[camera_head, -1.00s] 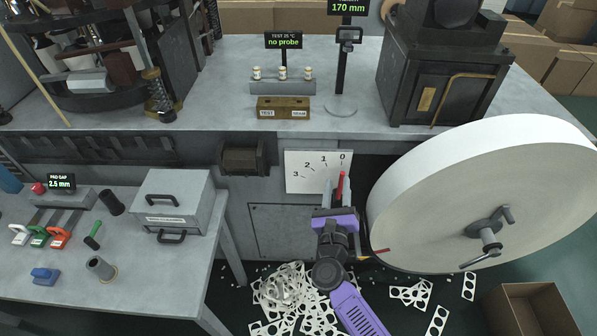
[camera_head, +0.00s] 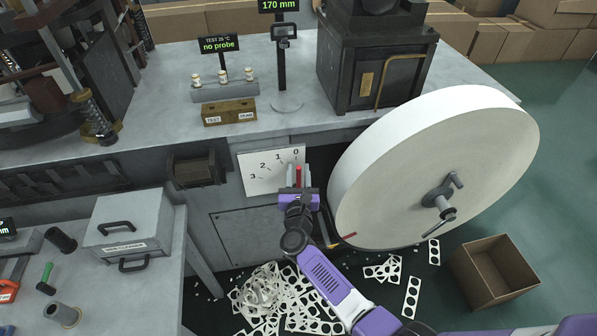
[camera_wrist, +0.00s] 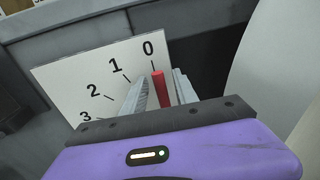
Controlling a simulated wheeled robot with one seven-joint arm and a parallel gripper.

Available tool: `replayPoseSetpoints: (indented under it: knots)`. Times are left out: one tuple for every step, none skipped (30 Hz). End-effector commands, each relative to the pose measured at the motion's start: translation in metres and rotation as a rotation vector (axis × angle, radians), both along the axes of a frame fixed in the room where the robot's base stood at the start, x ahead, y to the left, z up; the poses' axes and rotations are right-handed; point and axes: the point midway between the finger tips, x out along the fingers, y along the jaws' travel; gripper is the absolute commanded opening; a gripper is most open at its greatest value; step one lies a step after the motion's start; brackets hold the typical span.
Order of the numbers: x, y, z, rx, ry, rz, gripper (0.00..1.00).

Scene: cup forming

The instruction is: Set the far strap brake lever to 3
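The red lever handle (camera_head: 298,172) stands upright in front of a white scale plate (camera_head: 259,175) marked 0 to 3, left of the big paper roll. Its tip is beside the 0 mark, also in the wrist view, where the red handle (camera_wrist: 158,88) is seen close. My gripper (camera_head: 299,180) is at the plate, its two grey fingers on either side of the handle. In the wrist view, my gripper (camera_wrist: 161,92) has one finger left and one right of the handle. Whether they touch it is unclear. The lever's lower part is hidden behind my gripper.
The large white roll (camera_head: 435,170) stands close on the right. A thin red-tipped rod (camera_head: 348,236) shows at its lower left edge. Punched scrap (camera_head: 265,290) lies on the floor below. An open cardboard box (camera_head: 490,270) is at the right, a grey bench (camera_head: 100,275) at the left.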

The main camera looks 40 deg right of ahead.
Motion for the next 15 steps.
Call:
replayPoseSetpoints:
  knots:
    - [0.0008,-0.0013,-0.0005,0.001,0.001,0.0,0.35]
    - [0.0011,-0.0015,-0.0006,0.0,0.001,0.0,0.35]
    - [0.0011,-0.0017,-0.0007,0.0,0.001,0.0,0.35]
    - [0.0011,-0.0017,-0.0007,0.0,0.001,0.0,0.35]
    - [0.0012,-0.0016,-0.0007,0.0,0.001,0.0,0.35]
    - [0.0011,-0.0016,-0.0006,0.0,0.001,0.0,0.35]
    - [0.0011,-0.0015,-0.0006,0.0,0.001,0.0,0.35]
    - [0.0011,-0.0015,-0.0005,0.0,0.001,0.0,0.35]
    - [0.0011,-0.0015,-0.0005,0.0,0.001,0.0,0.29]
    - [0.0011,-0.0015,-0.0005,0.0,0.001,0.0,0.23]
    - [0.001,-0.0014,-0.0005,0.0,0.001,0.0,0.18]
    - [0.0011,-0.0013,-0.0004,0.0,0.001,0.0,0.1]
    - [0.001,-0.0014,-0.0004,0.0,0.001,0.0,0.04]
    - [0.0011,-0.0013,-0.0004,0.0,0.001,0.0,0.0]
    - [0.0009,-0.0013,-0.0004,0.0,0.001,0.0,0.0]
